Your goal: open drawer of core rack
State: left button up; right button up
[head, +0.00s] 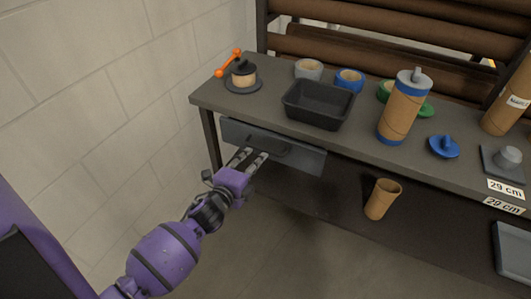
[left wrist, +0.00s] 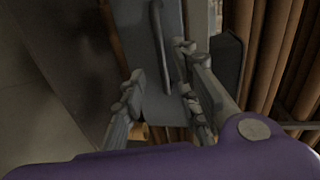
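The drawer (head: 304,158) is a dark grey front under the left end of the bench (head: 224,103), with a bar handle (head: 268,148) on its face. It looks shut or nearly so; I cannot tell exactly. My left gripper (head: 256,156) is in front of the drawer near the handle, fingers pointing at it. In the left wrist view the two fingers (left wrist: 160,88) are spread apart, with the drawer face (left wrist: 155,85) and handle (left wrist: 160,40) beyond them. No contact with the handle is clear. My right gripper is not in view.
A cardboard tube (head: 382,199) stands on the lower shelf. A block wall (head: 110,90) is to the left.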

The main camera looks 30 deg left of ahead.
aim_at(264, 151)
pick_arm(q)
jog(key=shift+m, duration=0.3)
jog(key=x, duration=0.7)
jog(key=shift+w+d+r, duration=0.1)
jog(key=shift+w+d, duration=0.05)
jog(key=shift+w, duration=0.25)
jog(key=shift+c, duration=0.2)
jog(key=c, duration=0.5)
grip_shut()
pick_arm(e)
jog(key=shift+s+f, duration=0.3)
